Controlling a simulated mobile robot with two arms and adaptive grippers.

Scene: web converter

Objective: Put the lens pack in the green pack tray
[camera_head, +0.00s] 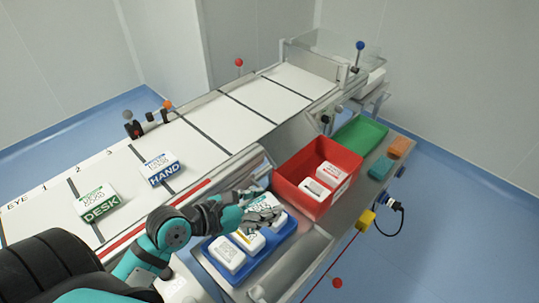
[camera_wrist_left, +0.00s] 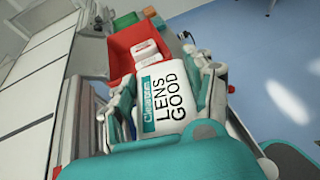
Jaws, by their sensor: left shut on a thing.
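The white lens pack (camera_wrist_left: 172,100), labelled "LENS GOOD" with a teal strip, is held between the fingers of my left gripper (camera_wrist_left: 168,92). In the head view my left gripper (camera_head: 262,208) is over the back part of the blue tray (camera_head: 268,255), and its fingers partly hide the lens pack (camera_head: 260,199). I cannot tell whether the pack is clear of the tray. The green pack tray (camera_head: 358,136) lies flat and empty beyond the red bin; a bit of it shows in the wrist view (camera_wrist_left: 125,20). My right gripper is out of view.
The red bin (camera_head: 335,202), holding white packs, stands between my gripper and the green tray. White packs (camera_head: 227,254) lie in the blue tray. Orange (camera_head: 399,147) and teal (camera_head: 381,167) blocks sit beside the green tray. DESK (camera_head: 98,203) and HAND (camera_head: 162,170) packs are on the conveyor.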

